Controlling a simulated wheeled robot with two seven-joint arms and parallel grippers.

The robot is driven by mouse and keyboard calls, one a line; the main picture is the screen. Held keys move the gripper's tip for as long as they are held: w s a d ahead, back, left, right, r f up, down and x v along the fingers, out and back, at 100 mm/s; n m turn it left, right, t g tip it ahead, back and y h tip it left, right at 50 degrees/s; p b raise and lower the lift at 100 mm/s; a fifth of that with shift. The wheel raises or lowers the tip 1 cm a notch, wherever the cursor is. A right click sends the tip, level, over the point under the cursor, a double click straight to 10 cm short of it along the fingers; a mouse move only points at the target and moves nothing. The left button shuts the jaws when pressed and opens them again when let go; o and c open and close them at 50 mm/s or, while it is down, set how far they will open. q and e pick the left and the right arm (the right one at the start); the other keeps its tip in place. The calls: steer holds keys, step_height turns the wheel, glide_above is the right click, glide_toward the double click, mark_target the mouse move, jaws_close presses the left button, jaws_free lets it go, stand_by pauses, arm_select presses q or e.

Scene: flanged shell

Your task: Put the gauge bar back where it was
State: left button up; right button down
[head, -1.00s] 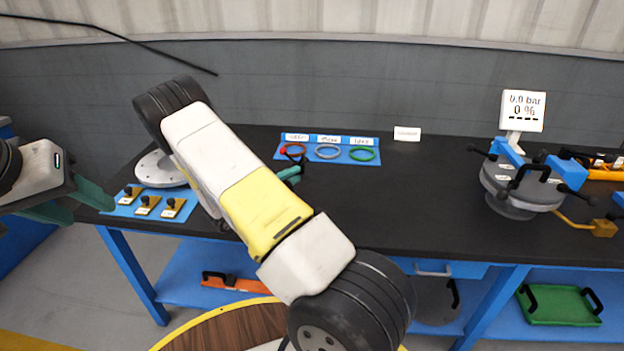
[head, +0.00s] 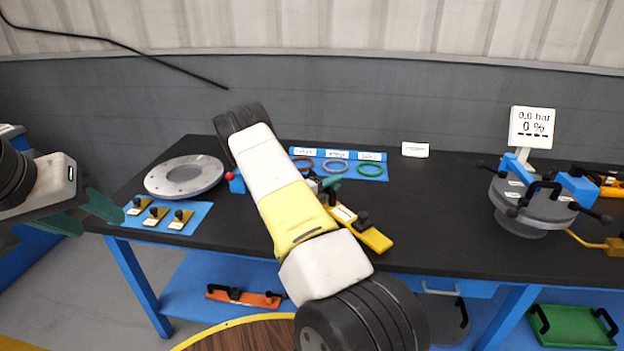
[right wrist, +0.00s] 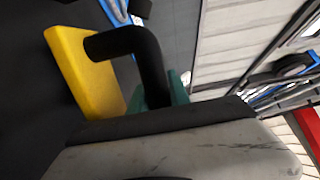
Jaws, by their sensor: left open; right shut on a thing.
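A yellow bar (head: 373,240) with a white label and black handle parts, which I take as the gauge bar, shows beyond my right forearm over the bench. Its yellow end also shows in the right wrist view (right wrist: 82,75), with the black handle (right wrist: 135,45) beside it. My right gripper (head: 329,187) is shut on it, seemingly by the handle; its green fingers are partly hidden. A blue piece with a red knob (head: 229,176) shows left of the forearm; I cannot tell if it joins the bar. My left gripper (head: 90,212) is open and empty at the left.
On the bench (head: 440,215) stand a grey flange disc (head: 185,176), a blue mat with several small yellow pieces (head: 160,217), a blue ring board (head: 337,166) and a grey vessel with a display (head: 531,128). An orange handled bar (head: 243,297) lies on the lower shelf.

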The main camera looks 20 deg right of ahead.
steer(key=shift+f, duration=0.7)
steer(key=c, duration=1.2)
jaws_free()
steer(key=shift+f, duration=0.1)
steer(key=shift+c, duration=0.2)
